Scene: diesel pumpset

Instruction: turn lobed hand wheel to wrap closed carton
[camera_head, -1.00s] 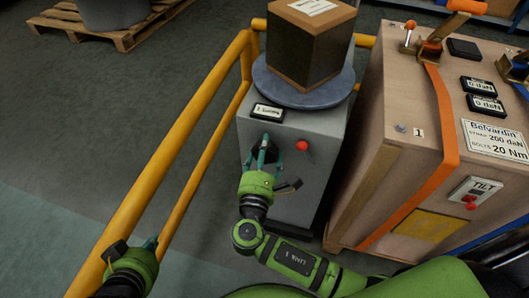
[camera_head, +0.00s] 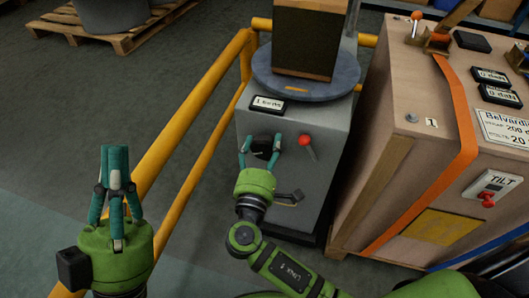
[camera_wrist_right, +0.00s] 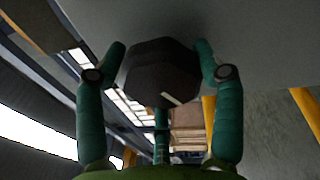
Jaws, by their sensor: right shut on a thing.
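The dark lobed hand wheel (camera_wrist_right: 160,72) is on the front of a grey machine (camera_head: 270,190). My right gripper (camera_head: 262,143) is shut on it, with fingers on both sides in the wrist view (camera_wrist_right: 160,65). In the head view the fingers partly hide the wheel. The carton (camera_head: 306,42), brown-edged with dark sides, stands upright on the round grey turntable (camera_head: 340,88) above; its top is cut off by the picture's edge. My left gripper (camera_head: 115,150) is empty, pointing up at the left, its fingers together.
A red-knobbed lever (camera_head: 306,142) is right of the wheel, and a small display (camera_head: 268,103) is above it. A yellow rail (camera_head: 190,110) runs along the left. A large wooden crate (camera_head: 390,150) with an orange strap stands close on the right.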

